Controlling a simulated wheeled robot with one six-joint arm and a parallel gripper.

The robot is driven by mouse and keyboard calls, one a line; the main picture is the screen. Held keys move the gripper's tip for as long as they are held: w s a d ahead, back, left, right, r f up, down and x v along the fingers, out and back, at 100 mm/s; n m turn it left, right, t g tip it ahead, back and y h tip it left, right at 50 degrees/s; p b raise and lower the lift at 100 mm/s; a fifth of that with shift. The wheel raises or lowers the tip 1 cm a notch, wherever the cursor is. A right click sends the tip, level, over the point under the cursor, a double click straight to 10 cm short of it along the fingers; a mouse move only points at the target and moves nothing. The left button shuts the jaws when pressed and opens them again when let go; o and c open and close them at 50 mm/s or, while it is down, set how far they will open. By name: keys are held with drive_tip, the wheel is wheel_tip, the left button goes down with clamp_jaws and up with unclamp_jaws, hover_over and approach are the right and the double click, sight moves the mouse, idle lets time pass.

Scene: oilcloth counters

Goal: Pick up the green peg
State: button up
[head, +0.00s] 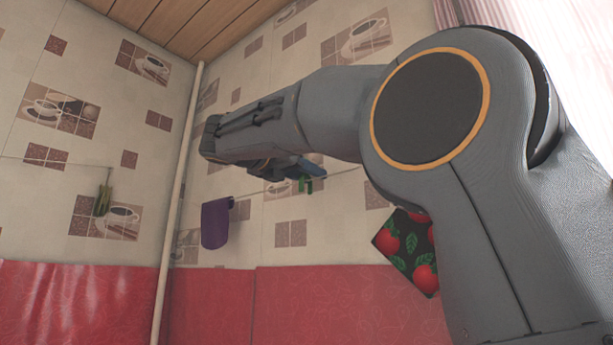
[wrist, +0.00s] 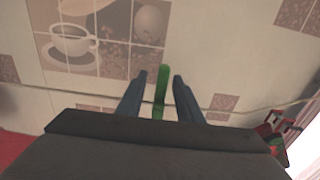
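The green peg (wrist: 160,92) shows in the wrist view as a narrow upright strip between the two blue fingers of my gripper (wrist: 160,77). Gaps show on both sides of it, so the fingers are apart and do not appear to touch it. In the head view, the peg (head: 305,184) is a small green shape at the thin line along the tiled wall. My gripper (head: 311,171) is right by it there, partly hidden behind my arm. The peg's lower end is hidden by my gripper body in the wrist view.
A purple cloth (head: 216,224) hangs from the line to the left. A dark potholder (head: 408,252) with red fruit hangs at the right. An olive-green item (head: 103,200) hangs on the left wall. A pale pipe (head: 179,195) runs up the corner. Red oilcloth (head: 320,305) lies below.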

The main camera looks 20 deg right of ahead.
drive_tip(key=shift+p+x, duration=0.3)
drive_tip(key=shift+x, duration=0.95)
clamp_jaws()
drive_tip(key=shift+s+r, duration=0.1)
wheel_tip(320, 180, up, 7)
drive_tip(key=b+v, duration=0.3)
drive_tip(key=v, duration=1.7)
